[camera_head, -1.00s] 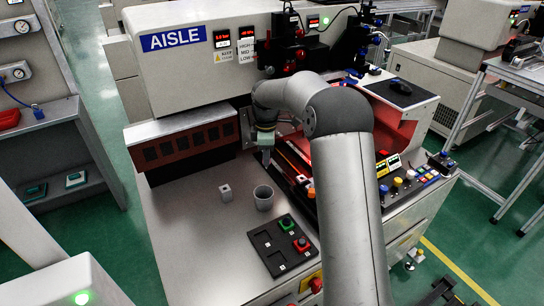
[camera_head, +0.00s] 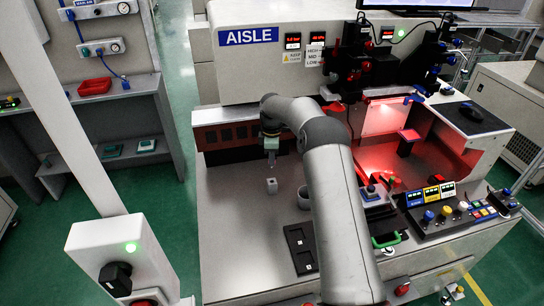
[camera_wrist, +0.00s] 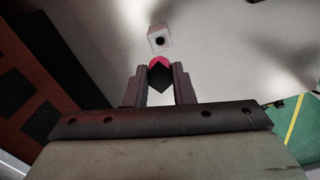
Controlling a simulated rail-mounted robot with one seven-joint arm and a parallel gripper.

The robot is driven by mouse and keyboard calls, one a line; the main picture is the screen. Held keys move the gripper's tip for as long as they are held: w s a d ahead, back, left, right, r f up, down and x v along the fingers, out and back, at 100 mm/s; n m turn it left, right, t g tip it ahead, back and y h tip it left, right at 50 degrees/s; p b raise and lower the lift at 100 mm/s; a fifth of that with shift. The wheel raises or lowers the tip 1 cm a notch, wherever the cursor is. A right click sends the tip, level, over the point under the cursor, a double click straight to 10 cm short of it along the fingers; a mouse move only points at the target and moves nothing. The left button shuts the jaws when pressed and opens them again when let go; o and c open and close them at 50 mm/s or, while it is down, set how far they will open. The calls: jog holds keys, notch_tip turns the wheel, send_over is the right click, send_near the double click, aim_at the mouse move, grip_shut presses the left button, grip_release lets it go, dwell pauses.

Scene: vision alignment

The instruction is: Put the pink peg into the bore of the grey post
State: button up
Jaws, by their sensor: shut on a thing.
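The grey post (camera_head: 271,186) is a small light block standing on the grey worktop. In the wrist view its top face shows the round dark bore (camera_wrist: 160,41). My gripper (camera_head: 271,158) hangs above the post in the head view, with a gap between them. In the wrist view my gripper (camera_wrist: 159,84) is shut on the pink peg (camera_wrist: 160,62). The peg's pink part shows between the fingertips, just below the post in the picture, and a dark area lies behind it. The peg is too small to make out clearly in the head view.
A grey cup (camera_head: 304,198) stands right of the post, partly behind my arm. A black tray (camera_head: 299,250) lies nearer the front. A brown-red slotted housing (camera_head: 228,134) is behind the gripper. The worktop left of the post is clear.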

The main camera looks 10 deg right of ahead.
jog(key=shift+f+b, duration=1.55)
jog(key=shift+f, duration=1.35)
jog(key=shift+f+b, duration=1.1)
jog(key=shift+f, duration=0.55)
jog(key=o, duration=1)
jog(key=shift+o, duration=0.2)
notch_tip(320, 180, up, 17)
jog(key=shift+r+b, duration=0.2)
jog(key=shift+b, duration=0.15)
jog(key=shift+r, duration=0.1)
